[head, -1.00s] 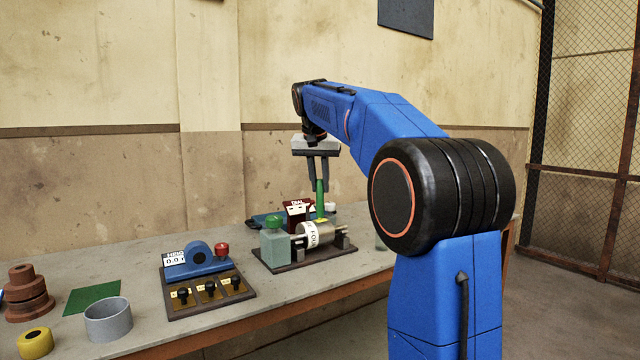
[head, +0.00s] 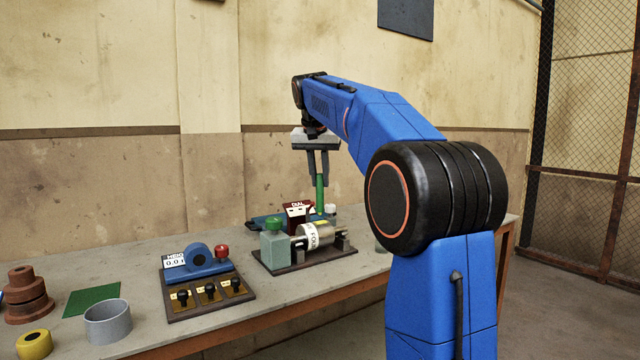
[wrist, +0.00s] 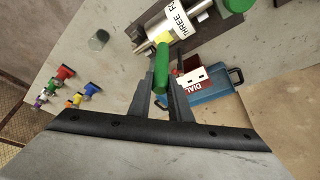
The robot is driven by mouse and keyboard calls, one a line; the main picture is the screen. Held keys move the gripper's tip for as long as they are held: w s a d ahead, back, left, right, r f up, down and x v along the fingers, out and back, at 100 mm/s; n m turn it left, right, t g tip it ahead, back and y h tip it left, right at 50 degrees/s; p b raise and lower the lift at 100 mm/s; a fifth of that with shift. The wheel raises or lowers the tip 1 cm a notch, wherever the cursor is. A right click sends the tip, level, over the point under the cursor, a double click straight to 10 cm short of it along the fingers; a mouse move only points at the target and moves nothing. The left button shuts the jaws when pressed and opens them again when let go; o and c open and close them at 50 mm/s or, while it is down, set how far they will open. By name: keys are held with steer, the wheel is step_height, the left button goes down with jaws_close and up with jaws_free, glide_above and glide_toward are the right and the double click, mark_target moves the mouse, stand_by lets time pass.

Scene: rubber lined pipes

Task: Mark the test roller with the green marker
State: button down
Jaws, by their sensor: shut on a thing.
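My gripper (head: 318,178) is shut on the green marker (head: 320,195), which points down. It also shows in the wrist view (wrist: 162,105), with the green marker (wrist: 161,65) between its fingers. The test roller (head: 318,236) is a silver cylinder lying in a dark stand, with a white lettered label and a yellow patch (head: 322,223). In the wrist view the roller (wrist: 168,25) lies just beyond the marker's far end, by its yellow patch. The marker is over the roller; I cannot tell whether its tip touches.
A green-capped bottle-like block (head: 274,245) stands at the roller's left end. A red DIAL box (head: 297,212) and blue case (wrist: 215,88) are behind it. A knob panel (head: 208,290) and grey ring (head: 108,320) stand left. A clear cup (wrist: 99,40) is near the roller.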

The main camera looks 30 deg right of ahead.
steer(key=shift+r, duration=2.35)
